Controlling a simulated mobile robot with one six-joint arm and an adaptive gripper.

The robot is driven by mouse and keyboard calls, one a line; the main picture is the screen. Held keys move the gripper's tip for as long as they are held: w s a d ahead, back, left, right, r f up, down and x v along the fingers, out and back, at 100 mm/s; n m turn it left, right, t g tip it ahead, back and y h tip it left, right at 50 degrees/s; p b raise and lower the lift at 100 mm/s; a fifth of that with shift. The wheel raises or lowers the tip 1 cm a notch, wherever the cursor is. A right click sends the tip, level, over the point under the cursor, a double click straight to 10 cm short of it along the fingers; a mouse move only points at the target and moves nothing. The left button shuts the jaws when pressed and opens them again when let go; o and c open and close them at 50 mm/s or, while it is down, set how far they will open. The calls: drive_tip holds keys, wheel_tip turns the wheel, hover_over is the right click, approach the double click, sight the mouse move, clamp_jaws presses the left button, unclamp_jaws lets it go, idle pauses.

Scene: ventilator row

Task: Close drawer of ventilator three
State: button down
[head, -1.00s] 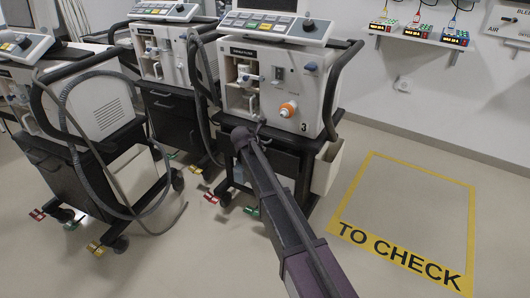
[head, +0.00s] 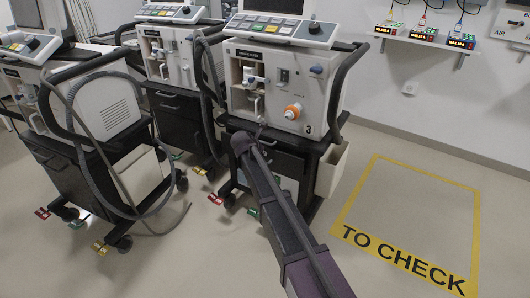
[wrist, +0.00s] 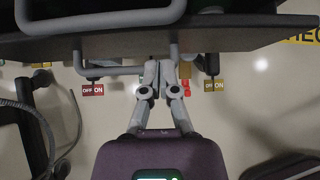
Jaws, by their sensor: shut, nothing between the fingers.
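Ventilator three (head: 309,128) is a white unit marked 3, with an orange-ringed knob, on a black cart right of centre in the head view. The dark drawer (head: 288,162) is below it, partly hidden by my arm; I cannot tell how far out it stands. In the wrist view a dark panel edge (wrist: 225,38) and pale bars cross the top. My gripper (wrist: 159,66) is shut and empty, its fingertips close to that edge; contact cannot be told. In the head view my arm hides the fingers.
Two more ventilators on carts (head: 165,110) stand to the left, with grey hoses (head: 85,150) hanging down. A pale bin (head: 331,170) hangs at the cart's right side. Coloured pedals (head: 101,247) sit by the wheels. The yellow TO CHECK floor area (head: 410,210) is clear.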

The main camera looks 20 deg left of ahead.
drive_tip(key=p+v, duration=0.7)
drive_tip(key=v, duration=0.4)
drive_tip(key=shift+s+a+f, duration=0.2)
drive_tip(key=shift+s+f, duration=0.1)
drive_tip(key=shift+s, duration=0.15)
